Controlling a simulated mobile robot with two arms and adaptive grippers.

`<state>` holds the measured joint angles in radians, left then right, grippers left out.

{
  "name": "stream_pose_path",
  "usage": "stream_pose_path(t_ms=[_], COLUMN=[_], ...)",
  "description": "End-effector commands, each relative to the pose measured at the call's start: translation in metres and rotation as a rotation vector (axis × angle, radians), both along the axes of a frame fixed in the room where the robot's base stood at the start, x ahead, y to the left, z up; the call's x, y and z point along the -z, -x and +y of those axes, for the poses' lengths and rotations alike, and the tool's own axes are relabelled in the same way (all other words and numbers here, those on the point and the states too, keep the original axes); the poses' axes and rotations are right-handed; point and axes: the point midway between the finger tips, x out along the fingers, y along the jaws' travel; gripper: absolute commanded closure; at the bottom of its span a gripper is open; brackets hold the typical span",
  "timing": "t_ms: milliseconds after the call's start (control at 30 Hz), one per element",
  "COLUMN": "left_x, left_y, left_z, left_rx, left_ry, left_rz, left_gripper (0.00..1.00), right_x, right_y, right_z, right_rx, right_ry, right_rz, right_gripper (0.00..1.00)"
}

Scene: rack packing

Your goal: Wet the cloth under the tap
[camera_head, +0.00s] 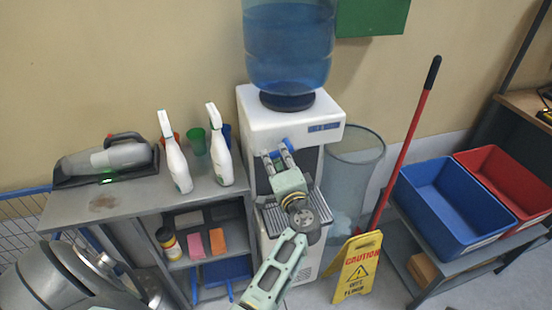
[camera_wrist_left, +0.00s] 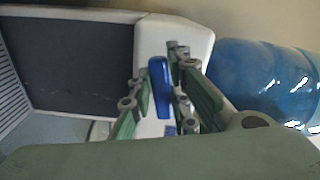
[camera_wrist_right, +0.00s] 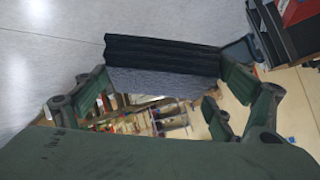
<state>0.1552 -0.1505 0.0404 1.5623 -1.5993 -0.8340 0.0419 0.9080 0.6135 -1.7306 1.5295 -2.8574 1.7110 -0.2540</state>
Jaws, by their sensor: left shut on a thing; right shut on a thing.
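The white water dispenser (camera_head: 250,107) stands against the wall with a blue bottle (camera_head: 290,45) on top. My left gripper (camera_head: 277,155) reaches its front at the blue tap (camera_head: 291,145). In the left wrist view the blue tap (camera_wrist_left: 159,85) lies between the fingers of my left gripper (camera_wrist_left: 155,76), which is shut on it. In the right wrist view, a grey fabric piece with a dark ribbed part, apparently the cloth (camera_wrist_right: 150,82), spans the gap between the fingers of my right gripper (camera_wrist_right: 165,92). My right gripper does not show in the head view, and no running water is visible.
A grey shelf unit (camera_head: 110,202) left of the dispenser carries two white spray bottles (camera_head: 176,160) and a handheld vacuum (camera_head: 105,160). A yellow caution sign (camera_head: 357,268), a bin (camera_head: 350,185), a red-handled tool (camera_head: 408,140) and a blue crate (camera_head: 440,240) stand to the right.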

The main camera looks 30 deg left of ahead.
Motion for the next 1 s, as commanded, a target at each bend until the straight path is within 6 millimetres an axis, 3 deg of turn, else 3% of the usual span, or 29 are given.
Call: stream_pose_path(t_ms=[400,700,733,933,1000], left_x=[-0.011,-0.010,-0.010,-0.011,-0.011], left_y=[0.001,0.001,0.001,0.001,0.001], left_z=[0.001,0.001,0.001,0.001,0.001], left_rx=[0.000,0.000,0.000,0.000,0.000], left_ry=[-0.153,-0.163,-0.162,-0.162,-0.161], left_rz=[0.182,0.194,0.193,0.191,0.190], left_gripper=[1.00,1.00,0.82,0.64,0.64], right_x=[-0.014,-0.013,-0.013,-0.013,-0.013], right_y=[0.000,0.000,0.000,0.000,0.000], right_z=[0.000,0.000,0.000,0.000,0.000], right_rx=[0.000,0.000,0.000,0.000,0.000], right_ry=[0.000,0.000,0.000,0.000,0.000], right_rz=[0.000,0.000,0.000,0.000,0.000], right_gripper=[0.33,0.33,0.33,0.33,0.33])
